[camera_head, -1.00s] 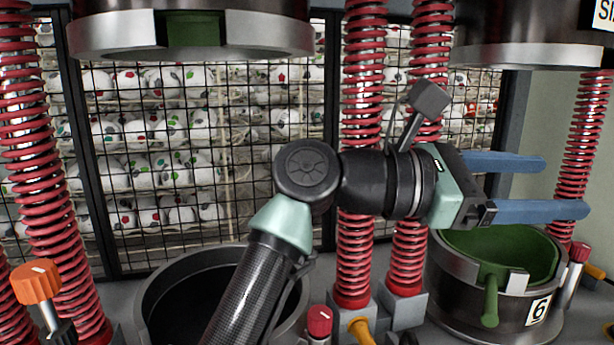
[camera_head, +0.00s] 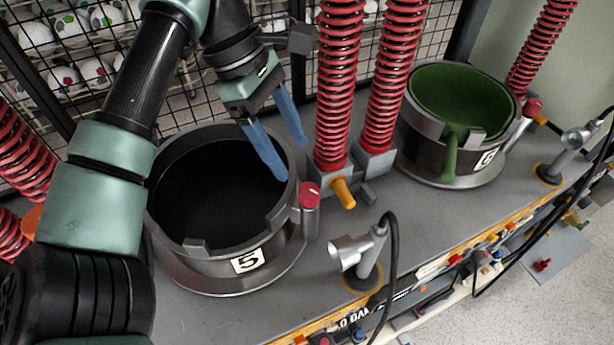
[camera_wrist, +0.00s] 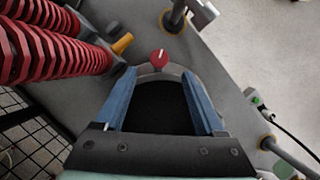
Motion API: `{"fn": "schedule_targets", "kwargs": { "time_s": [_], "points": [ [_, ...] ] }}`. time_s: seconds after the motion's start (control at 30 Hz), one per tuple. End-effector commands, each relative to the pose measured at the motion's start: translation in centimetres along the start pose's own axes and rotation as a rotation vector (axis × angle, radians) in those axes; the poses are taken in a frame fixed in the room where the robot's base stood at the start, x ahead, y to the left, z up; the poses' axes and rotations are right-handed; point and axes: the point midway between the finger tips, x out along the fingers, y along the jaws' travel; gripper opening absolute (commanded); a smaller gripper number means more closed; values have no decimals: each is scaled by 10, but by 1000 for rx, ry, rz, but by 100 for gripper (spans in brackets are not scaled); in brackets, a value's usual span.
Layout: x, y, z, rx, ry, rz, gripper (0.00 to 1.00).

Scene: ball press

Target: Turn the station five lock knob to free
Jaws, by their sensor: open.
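The station five lock knob (camera_head: 310,194) is a red cap with a white mark on a short grey post. It stands at the right rim of the black station 5 pot (camera_head: 248,262). In the wrist view the knob (camera_wrist: 159,56) shows just beyond my fingertips, near the middle, with its white line on top. My gripper (camera_head: 293,162) has two blue fingers, open and empty, pointing down over the pot's back right rim. It is above and to the left of the knob, apart from it. In the wrist view the fingers (camera_wrist: 166,88) span the dark pot opening.
Red springs (camera_head: 335,80) on grey blocks stand right behind the knob, with a yellow peg (camera_head: 343,192) beside it. A grey metal fitting with a black cable (camera_head: 362,255) stands in front right. The green-lined station 6 pot (camera_head: 440,150) is farther right.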

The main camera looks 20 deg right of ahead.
Motion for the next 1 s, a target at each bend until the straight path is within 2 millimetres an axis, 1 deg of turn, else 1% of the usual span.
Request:
{"fn": "schedule_targets", "kwargs": {
  "time_s": [0.03,0.2,0.4,0.5,0.67,0.9,0.97,1.0],
  "points": [
    [10,0,2,2,-5,0,72],
    [38,0,2,1,-6,0,72],
    [64,0,2,0,-4,1,72],
    [74,0,2,0,-2,0,72],
    [81,0,1,0,-1,2,72],
    [81,1,1,0,0,2,72],
    [81,1,1,0,0,2,61],
    [81,1,1,0,0,2,54]
  ]
}}
